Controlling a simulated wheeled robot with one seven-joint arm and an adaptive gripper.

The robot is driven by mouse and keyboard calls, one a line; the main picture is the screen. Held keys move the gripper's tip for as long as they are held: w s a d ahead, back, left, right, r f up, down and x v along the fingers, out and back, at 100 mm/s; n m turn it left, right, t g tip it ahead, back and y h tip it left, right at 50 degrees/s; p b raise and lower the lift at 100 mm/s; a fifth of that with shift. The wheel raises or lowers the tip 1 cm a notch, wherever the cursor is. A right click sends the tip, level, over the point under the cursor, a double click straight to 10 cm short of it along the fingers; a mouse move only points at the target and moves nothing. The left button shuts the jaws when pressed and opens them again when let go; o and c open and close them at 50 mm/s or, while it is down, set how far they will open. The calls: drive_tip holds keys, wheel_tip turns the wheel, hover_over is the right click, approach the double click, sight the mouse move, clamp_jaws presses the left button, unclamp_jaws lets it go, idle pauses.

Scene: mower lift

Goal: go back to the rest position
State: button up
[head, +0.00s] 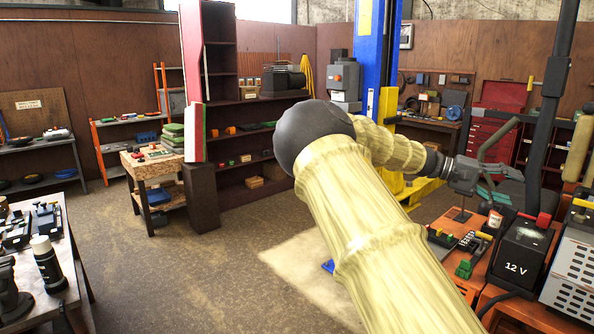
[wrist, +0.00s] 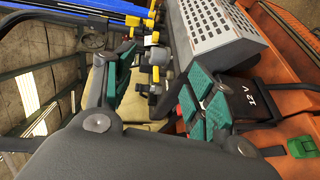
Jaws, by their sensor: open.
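My arm reaches from the bottom of the head view toward the right. My gripper (head: 482,178) is above the orange bench (head: 445,259) there. The wrist view shows my gripper (wrist: 160,85) open, its two teal-padded fingers spread apart with nothing held between them. Beyond the fingers are a grey perforated box (wrist: 214,32) and a black box marked 12 V (wrist: 252,98). In the head view the black 12 V box (head: 519,258) stands on the bench, below and to the right of my gripper.
The grey perforated box (head: 572,270) stands right of the 12 V box. A dark upright post (head: 547,110) rises close to my gripper's right. A blue lift column (head: 370,50) stands behind my arm. A workbench (head: 73,262) is at the left. The middle floor (head: 185,270) is clear.

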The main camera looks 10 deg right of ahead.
wheel_tip(320, 180, down, 31)
drive_tip(key=s+a+n+t+y+b, duration=0.1)
drive_tip(key=s+n+t+y+b, duration=0.15)
drive_tip(key=n, duration=0.25)
drive_tip(key=s+a+f+n+t+y+b, duration=0.1)
drive_tip(key=s+a+f, duration=0.2)
drive_tip(key=f, duration=0.4)
drive_tip(key=s+a+f+t+y+b, duration=0.1)
drive_tip(key=s+a+f, duration=0.15)
drive_tip(key=f, duration=0.45)
drive_tip(key=s+a+f+n+t+y+b, duration=0.1)
drive_tip(key=s+a+f, duration=0.15)
drive_tip(key=f, duration=0.45)
drive_tip(key=s+a+f+t+y+b, duration=0.1)
drive_tip(key=s+a+f+y, duration=0.1)
drive_tip(key=s+a+f, duration=0.6)
drive_tip(key=s+a+f+t+y+b, duration=0.1)
drive_tip(key=s+a+f+y+b, duration=0.3)
drive_tip(key=a+f, duration=0.65)
drive_tip(key=s+a+f+t, duration=0.1)
drive_tip(key=s+a, duration=0.4)
drive_tip(key=a, duration=0.3)
drive_tip(key=s+a+f+t+y, duration=0.1)
drive_tip(key=s+a, duration=0.5)
drive_tip(key=a, duration=0.3)
drive_tip(key=shift+s+f+n+b, duration=0.2)
drive_tip(key=shift+f+n+b, duration=0.1)
